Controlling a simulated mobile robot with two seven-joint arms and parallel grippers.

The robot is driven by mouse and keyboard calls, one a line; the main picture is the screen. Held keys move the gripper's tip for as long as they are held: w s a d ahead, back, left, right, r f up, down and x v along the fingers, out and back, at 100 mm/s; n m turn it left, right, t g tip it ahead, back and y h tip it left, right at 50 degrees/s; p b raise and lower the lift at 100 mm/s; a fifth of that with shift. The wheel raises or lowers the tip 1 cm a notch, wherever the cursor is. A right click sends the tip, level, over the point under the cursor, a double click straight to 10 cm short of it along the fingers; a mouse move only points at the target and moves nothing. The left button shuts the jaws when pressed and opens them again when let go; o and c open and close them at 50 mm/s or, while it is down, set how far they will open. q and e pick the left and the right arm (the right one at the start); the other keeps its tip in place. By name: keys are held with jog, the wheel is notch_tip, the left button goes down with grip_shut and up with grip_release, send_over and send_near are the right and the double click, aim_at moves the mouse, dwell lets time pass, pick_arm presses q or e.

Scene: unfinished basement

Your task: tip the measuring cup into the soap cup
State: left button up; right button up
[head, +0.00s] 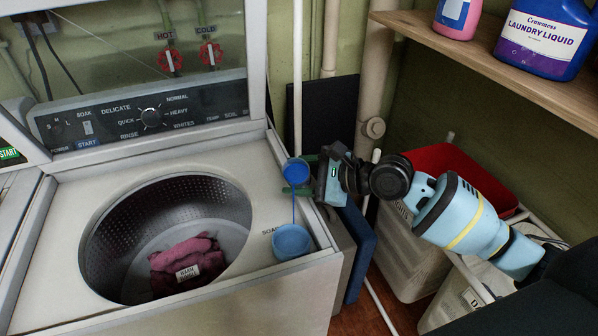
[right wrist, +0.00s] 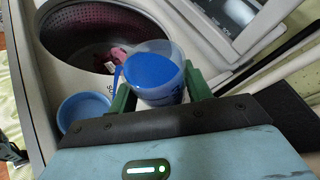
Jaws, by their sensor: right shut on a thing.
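The measuring cup (head: 296,172) is clear and holds blue liquid. My right gripper (head: 303,188) is shut on it, above the right edge of the washer top. In the right wrist view the cup (right wrist: 155,72) sits between the green fingers of the gripper (right wrist: 160,98), with blue liquid inside. The soap cup (head: 291,242) is a blue round cup at the washer's front right corner. The soap cup also shows in the right wrist view (right wrist: 84,110).
The open washer drum (head: 165,225) holds a dark red cloth (head: 187,264). The control panel (head: 150,118) stands behind. A wooden shelf (head: 500,68) with a laundry liquid bottle (head: 545,38) and a pink bottle (head: 458,16) is upper right. A red-topped basket (head: 420,235) stands below it.

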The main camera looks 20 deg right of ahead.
jog(key=shift+s+a+n+t, duration=0.25)
jog(key=shift+s+a+n, duration=0.15)
jog(key=shift+s, duration=0.25)
jog(key=shift+s+a+n+t, duration=0.3)
jog(key=shift+s+n, duration=0.1)
jog(key=shift+s, duration=0.25)
pick_arm(q)
jog(key=s+f+g+b, duration=0.1)
jog(key=s+f+b, duration=0.3)
jog(key=f, duration=0.1)
jog(key=shift+d+f, duration=0.15)
jog(key=shift+f, duration=0.25)
pick_arm(e)
jog(key=n+t, duration=0.1)
jog(key=n, duration=0.3)
jog(key=s+a+r+n+t+y, duration=0.1)
jog(key=n+t, duration=0.1)
jog(key=n, duration=0.2)
jog(key=s+n+t+y, duration=0.1)
jog(key=n, duration=0.3)
jog(key=shift+s+a+r+t, duration=0.15)
jog(key=shift+s+r+t, duration=0.1)
jog(key=shift+r, duration=0.05)
dwell(0.5)
pick_arm(q)
jog(key=shift+w+r, duration=0.1)
jog(key=shift+w, duration=0.3)
jog(key=shift+s, duration=0.45)
jog(key=shift+w, duration=0.15)
dwell(0.5)
